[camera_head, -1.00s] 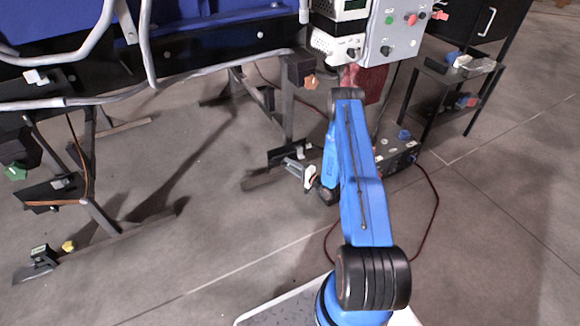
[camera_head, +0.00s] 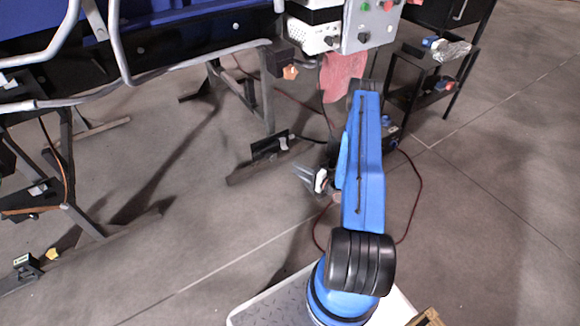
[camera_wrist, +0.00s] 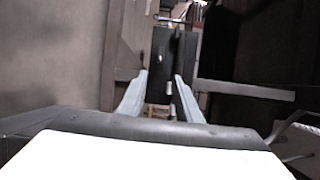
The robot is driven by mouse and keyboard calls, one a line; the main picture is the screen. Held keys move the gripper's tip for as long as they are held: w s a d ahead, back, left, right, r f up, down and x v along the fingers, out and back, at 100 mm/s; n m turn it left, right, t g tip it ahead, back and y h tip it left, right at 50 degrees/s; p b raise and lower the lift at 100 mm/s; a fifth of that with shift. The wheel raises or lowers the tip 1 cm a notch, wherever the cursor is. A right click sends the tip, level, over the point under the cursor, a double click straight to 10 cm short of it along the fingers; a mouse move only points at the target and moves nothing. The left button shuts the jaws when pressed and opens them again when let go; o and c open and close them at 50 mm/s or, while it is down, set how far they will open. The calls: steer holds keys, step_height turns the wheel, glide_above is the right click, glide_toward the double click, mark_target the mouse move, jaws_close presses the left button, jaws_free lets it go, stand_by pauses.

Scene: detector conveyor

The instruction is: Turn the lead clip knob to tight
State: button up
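My gripper (camera_head: 311,179) is in front of my blue arm, low over the floor in the head view. In the wrist view its two grey fingers (camera_wrist: 159,97) stand apart with nothing held between them. A dark panel (camera_wrist: 158,62) with a small pale piece lies beyond the fingertips. Which knob is the lead clip knob I cannot tell. An orange knob (camera_head: 290,72) sits on a dark box at the conveyor frame, well above my gripper. A yellow knob (camera_head: 52,254) is at the lower left. A blue knob (camera_head: 386,121) shows partly behind my arm. No knob touches my gripper.
The conveyor frame's foot (camera_head: 243,174) bears a black bracket (camera_head: 270,147) with a white piece, close to my gripper. A grey control box (camera_head: 368,24) and red cloth (camera_head: 343,74) are above. A dark red cable (camera_head: 420,185) loops on the floor. A black cart stands right.

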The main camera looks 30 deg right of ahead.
steer(key=shift+v, duration=1.1)
